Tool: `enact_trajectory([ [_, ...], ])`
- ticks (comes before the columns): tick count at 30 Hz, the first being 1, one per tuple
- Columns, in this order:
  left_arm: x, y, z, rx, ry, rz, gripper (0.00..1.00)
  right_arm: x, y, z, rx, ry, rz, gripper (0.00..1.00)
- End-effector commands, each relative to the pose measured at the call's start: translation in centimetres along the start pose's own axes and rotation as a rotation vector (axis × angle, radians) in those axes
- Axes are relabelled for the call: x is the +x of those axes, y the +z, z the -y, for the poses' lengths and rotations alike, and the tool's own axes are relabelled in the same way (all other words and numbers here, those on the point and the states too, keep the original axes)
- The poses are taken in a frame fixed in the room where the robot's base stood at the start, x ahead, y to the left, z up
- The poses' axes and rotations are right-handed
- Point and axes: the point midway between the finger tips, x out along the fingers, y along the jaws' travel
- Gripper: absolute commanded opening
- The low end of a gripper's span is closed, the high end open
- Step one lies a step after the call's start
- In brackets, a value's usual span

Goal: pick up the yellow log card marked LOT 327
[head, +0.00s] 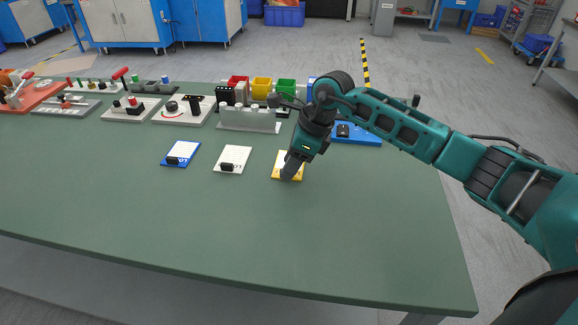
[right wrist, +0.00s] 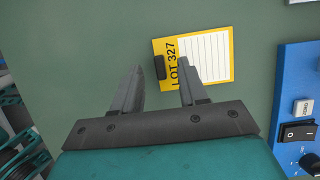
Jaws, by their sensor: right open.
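The yellow log card (head: 279,163) lies flat on the green table, partly hidden by my right gripper (head: 290,178) in the head view. In the right wrist view the yellow log card (right wrist: 207,59) reads LOT 327 and has a white lined panel and a small black block (right wrist: 160,67) at its left edge. My right gripper (right wrist: 160,75) is open. In the right wrist view its right finger overlaps the card's lower left part and its left finger is over bare table, left of the card. My left gripper is not in view.
A white card (head: 232,158) and a blue card (head: 181,152), each with a black block, lie to the left. A grey rack (head: 248,126) and coloured bins (head: 262,87) stand behind. A blue switch panel (right wrist: 300,80) is close on the right. The front table (head: 200,220) is clear.

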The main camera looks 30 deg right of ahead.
Motion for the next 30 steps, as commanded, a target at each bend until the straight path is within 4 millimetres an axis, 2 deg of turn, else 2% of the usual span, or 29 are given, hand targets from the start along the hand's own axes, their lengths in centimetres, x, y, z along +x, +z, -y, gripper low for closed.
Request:
enact_trajectory([
  [4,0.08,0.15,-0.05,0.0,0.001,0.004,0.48,1.37,-0.03,0.0,0.0,0.0,0.0,0.43],
  [11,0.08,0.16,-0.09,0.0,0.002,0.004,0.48,1.43,-0.03,0.02,-0.001,-0.001,0.0,0.43],
  [24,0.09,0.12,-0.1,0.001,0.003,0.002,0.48,1.39,-0.03,0.03,0.0,-0.001,0.0,0.0],
  [30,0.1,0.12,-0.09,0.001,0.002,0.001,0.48,1.37,-0.02,0.04,0.0,-0.002,0.001,0.0],
])
